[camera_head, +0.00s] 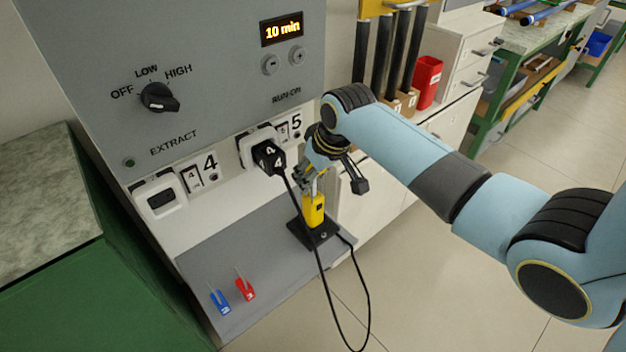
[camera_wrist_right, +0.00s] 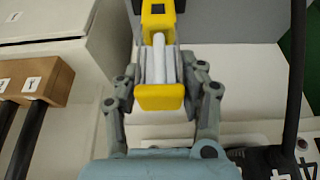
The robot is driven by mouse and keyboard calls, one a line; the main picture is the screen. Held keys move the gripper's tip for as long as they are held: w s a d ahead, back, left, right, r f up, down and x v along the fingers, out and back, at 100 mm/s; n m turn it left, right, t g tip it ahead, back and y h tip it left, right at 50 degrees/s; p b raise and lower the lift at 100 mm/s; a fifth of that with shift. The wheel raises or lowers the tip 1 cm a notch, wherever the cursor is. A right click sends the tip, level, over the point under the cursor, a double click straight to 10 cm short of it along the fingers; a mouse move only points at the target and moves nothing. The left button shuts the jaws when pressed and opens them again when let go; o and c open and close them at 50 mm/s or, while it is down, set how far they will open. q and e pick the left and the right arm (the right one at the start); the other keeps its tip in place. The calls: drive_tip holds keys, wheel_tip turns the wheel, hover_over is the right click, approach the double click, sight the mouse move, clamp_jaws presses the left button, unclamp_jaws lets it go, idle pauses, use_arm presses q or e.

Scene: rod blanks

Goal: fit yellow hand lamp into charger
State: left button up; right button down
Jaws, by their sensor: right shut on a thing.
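The yellow hand lamp (camera_head: 314,210) stands roughly upright over the black charger (camera_head: 301,232) on the grey shelf. Its lower end meets the charger in the head view; I cannot tell whether it is fully seated. My right gripper (camera_head: 314,184) is shut on the lamp's upper part from above. In the right wrist view the lamp (camera_wrist_right: 160,97), with its white tube, lies between the fingers of my right gripper (camera_wrist_right: 165,68). The charger's socket is hidden by the lamp. My left gripper is in neither view.
A black plug (camera_head: 268,155) sits in a socket on the panel, and its cable (camera_head: 318,270) hangs past the charger. A red bin (camera_head: 427,80) stands behind my right arm.

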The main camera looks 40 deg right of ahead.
drive_tip(key=shift+f, duration=0.7)
drive_tip(key=c, duration=0.8)
unclamp_jaws()
drive_tip(key=shift+f, duration=0.15)
drive_tip(key=shift+o, duration=0.2)
